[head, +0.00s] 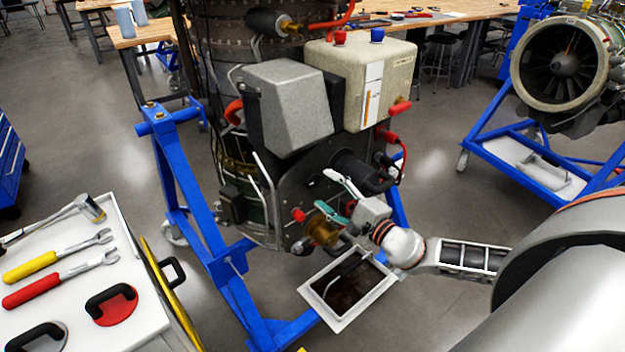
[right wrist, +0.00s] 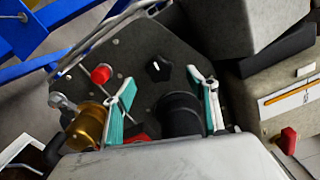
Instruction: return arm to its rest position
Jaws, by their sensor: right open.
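My right gripper (head: 338,197) is in front of the dark lower panel of the turbine (head: 245,160) on the blue stand (head: 190,185). It is open, and its teal-padded fingers are spread in the right wrist view (right wrist: 164,104). A black cylinder (right wrist: 182,114) shows between the fingers, nearer the right one; I cannot tell whether they touch. A brass cylinder (right wrist: 88,127) and a red knob (right wrist: 101,74) are left of the fingers. A black star knob (right wrist: 159,68) is beyond them. My left gripper is not in view.
A white cart (head: 75,275) with wrenches, a hammer and black-handled pieces stands at the left. A grey tray (head: 375,302) sits low below my right wrist. A second turbine (head: 562,62) stands at the right. Open floor (head: 450,205) lies between the stands.

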